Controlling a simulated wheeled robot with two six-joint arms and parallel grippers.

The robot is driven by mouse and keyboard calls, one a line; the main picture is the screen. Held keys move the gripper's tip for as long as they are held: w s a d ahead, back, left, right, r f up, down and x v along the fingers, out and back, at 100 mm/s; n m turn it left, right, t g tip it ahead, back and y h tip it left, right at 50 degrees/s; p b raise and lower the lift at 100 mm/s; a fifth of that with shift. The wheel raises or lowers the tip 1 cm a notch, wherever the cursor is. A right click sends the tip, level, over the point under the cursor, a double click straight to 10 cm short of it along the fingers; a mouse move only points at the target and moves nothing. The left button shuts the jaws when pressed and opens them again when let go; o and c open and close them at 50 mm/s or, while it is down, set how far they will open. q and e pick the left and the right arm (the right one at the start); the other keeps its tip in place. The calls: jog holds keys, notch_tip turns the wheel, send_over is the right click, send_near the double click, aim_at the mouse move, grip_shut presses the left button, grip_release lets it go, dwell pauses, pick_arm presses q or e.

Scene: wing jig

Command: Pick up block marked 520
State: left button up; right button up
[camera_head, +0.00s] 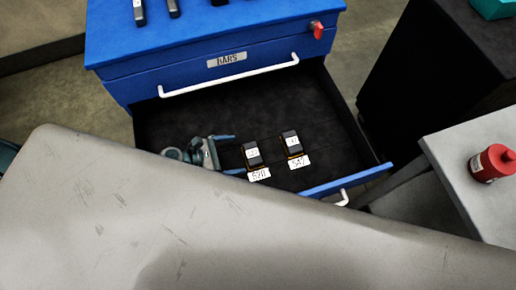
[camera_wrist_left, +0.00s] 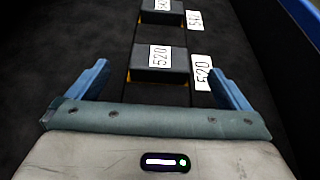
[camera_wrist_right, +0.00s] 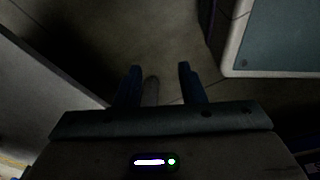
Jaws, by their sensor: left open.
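The block marked 520 (camera_head: 252,155) is dark with a white label on top and yellow at its lower edges. It lies in the open drawer, with a white 520 tag (camera_head: 259,174) beside it. My left gripper (camera_head: 239,154) is open and empty in the drawer, just left of the block. In the left wrist view, the block (camera_wrist_left: 158,64) lies ahead, roughly centred between the spread fingertips (camera_wrist_left: 160,69). My right gripper (camera_wrist_right: 160,68) is open over the floor and not seen in the head view.
A second, similar block (camera_head: 291,143) lies to the right, its tag (camera_head: 298,161) seemingly 540. The drawer (camera_head: 210,110) belongs to a blue cabinet (camera_head: 140,90) labelled BARS. A grey surface (camera_head: 150,220) covers the foreground. A red canister (camera_head: 492,163) stands on a table at right.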

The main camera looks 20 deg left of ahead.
aim_at(256, 152)
pick_arm(q)
jog(key=shift+x, duration=1.15)
jog(key=shift+w+d+f, duration=0.2)
jog(key=shift+w+d, duration=0.15)
jog(key=shift+d, duration=0.15)
jog(key=x, duration=0.3)
jog(key=shift+w+d+f+p, duration=0.1)
jog(key=shift+w+d+p, duration=0.1)
jog(key=shift+p, duration=0.1)
jog(key=shift+w+d+f, duration=0.2)
jog(key=shift+d+f, duration=0.1)
jog(key=shift+d, duration=0.1)
jog(key=c, duration=1.4)
jog(key=shift+r, duration=0.1)
pick_arm(e)
jog(key=shift+s+f, duration=0.6)
jog(key=shift+s, duration=0.05)
